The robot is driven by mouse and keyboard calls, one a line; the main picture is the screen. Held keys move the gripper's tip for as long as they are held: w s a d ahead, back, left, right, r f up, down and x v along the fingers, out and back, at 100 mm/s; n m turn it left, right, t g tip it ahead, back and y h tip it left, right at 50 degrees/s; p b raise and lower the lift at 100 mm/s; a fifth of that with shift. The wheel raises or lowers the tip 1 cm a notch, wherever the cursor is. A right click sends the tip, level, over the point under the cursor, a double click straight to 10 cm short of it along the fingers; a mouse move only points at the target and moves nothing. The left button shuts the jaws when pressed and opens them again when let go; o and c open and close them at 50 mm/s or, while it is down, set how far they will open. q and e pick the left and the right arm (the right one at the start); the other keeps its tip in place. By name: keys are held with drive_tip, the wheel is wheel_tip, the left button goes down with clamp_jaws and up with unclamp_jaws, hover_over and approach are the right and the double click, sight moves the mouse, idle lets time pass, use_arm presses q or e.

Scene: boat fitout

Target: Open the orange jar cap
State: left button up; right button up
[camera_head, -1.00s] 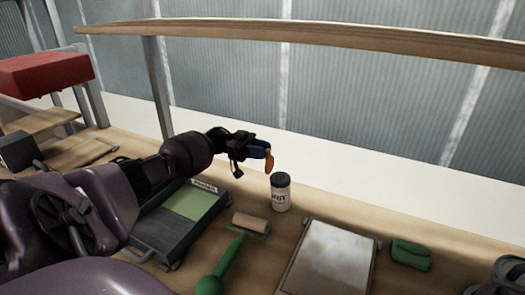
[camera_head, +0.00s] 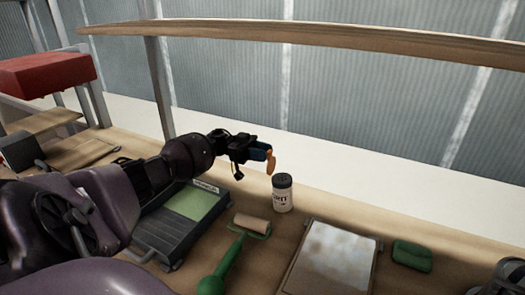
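A small white jar (camera_head: 281,197) with dark lettering and a dark cap (camera_head: 282,180) stands upright on the wooden bench. The cap looks black or dark grey, and no orange cap shows. My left gripper (camera_head: 267,162) is just behind and to the left of the jar, at about cap height or above. Blue and orange parts show at its tip. It appears apart from the jar. I cannot tell whether its fingers are open or shut, as they overlap in this view.
A green-handled roller (camera_head: 228,266) lies in front of the jar. A grey tray with a green panel (camera_head: 164,240) is at left. A framed white board (camera_head: 332,264) and a green block (camera_head: 411,256) lie at right. A wooden rail (camera_head: 320,38) runs above.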

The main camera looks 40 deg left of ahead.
use_arm(q)
drive_tip(key=o, duration=0.4)
drive_tip(key=shift+w+a+f, duration=0.1)
drive_tip(key=shift+w+f, duration=0.05)
drive_tip(key=shift+f, duration=0.25)
drive_tip(key=b+v, duration=0.3)
drive_tip(key=v, duration=0.7)
drive_tip(key=shift+s+a+r, duration=0.15)
drive_tip(key=shift+s+a, duration=0.05)
drive_tip(key=shift+a, duration=0.1)
drive_tip(key=shift+c, duration=0.4)
